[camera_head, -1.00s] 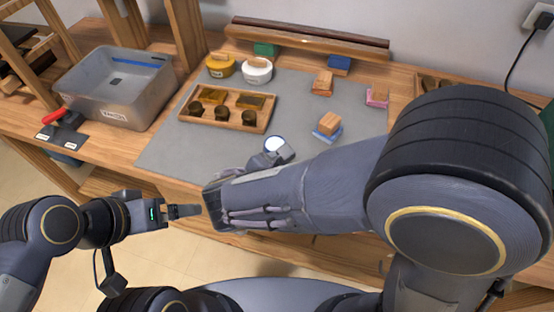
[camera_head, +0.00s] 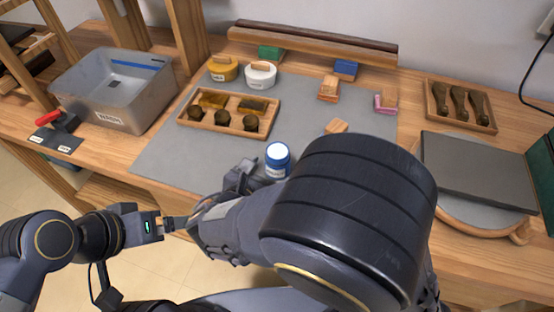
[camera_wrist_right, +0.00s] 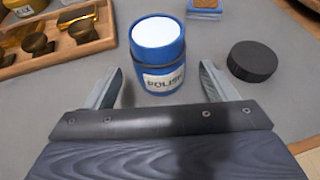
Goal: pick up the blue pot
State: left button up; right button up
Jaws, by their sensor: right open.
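The blue pot (camera_head: 278,158) stands upright on the grey mat, with a white top. In the right wrist view the pot (camera_wrist_right: 158,62) shows a dark band and a POLISH label. My right gripper (camera_wrist_right: 160,80) is open, with one finger on either side of the pot's near side; I see a gap at each side. In the head view my right gripper (camera_head: 242,178) is just left of the pot, and my arm hides part of it. My left gripper (camera_head: 183,222) is off the table's front edge, away from the pot; its jaw opening is unclear.
A black round lid (camera_wrist_right: 252,60) lies right of the pot in the wrist view. A wooden tray (camera_head: 228,124) with stamps is behind left. Yellow (camera_head: 223,69) and white (camera_head: 261,75) pots stand farther back. A grey bin (camera_head: 112,98) is at left, a dark slab (camera_head: 480,170) at right.

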aim_at(273, 168)
jog(key=x, duration=0.4)
jog(key=shift+w+d, duration=0.15)
jog(key=shift+w, duration=0.1)
pick_arm(q)
jog(key=shift+f, duration=0.15)
pick_arm(e)
jog(key=shift+c, duration=0.3)
jog(key=c, duration=1.4)
pick_arm(q)
notch_tip(273, 168, up, 2)
jog(key=shift+r+p, duration=0.1)
jog(key=shift+p, duration=0.8)
pick_arm(e)
notch_tip(273, 168, up, 10)
